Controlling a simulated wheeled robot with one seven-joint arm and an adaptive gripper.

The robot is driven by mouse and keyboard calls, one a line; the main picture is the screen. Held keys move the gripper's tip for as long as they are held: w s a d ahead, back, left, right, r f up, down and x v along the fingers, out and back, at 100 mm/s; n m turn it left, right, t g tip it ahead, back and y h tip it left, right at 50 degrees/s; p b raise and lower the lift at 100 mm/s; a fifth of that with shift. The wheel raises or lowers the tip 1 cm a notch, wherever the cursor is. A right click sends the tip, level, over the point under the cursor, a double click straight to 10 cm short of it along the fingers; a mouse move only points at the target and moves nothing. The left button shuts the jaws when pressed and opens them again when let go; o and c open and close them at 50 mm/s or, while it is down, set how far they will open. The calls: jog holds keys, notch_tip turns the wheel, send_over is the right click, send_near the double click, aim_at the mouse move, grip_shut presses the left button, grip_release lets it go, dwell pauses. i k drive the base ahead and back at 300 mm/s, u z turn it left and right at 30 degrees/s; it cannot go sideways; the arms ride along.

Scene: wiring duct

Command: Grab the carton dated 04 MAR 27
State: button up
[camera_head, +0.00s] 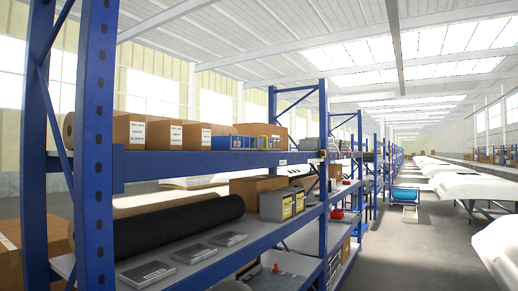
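Three brown cartons with white printed labels stand in a row on the upper shelf of the blue rack: a left carton (120,131), a middle carton (160,140) and a right carton (194,140). Their labels face the aisle, but the print is too small for me to read any date. Another brown carton (10,270) with a white label shows at the lower left edge, partly cut off and behind a blue post. My gripper is not in view.
Blue rack posts (97,150) stand in front at the left. The lower shelf (185,265) holds a black roll (180,222), flat grey packs (190,252) and grey boxes (276,205). The aisle floor (400,262) is open; white covered tables (455,183) line its right side.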

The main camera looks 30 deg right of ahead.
aim_at(167, 134)
jog(key=k, duration=1.3)
jog(key=z, duration=0.85)
jog(key=i, duration=1.7)
jog(key=u, duration=0.8)
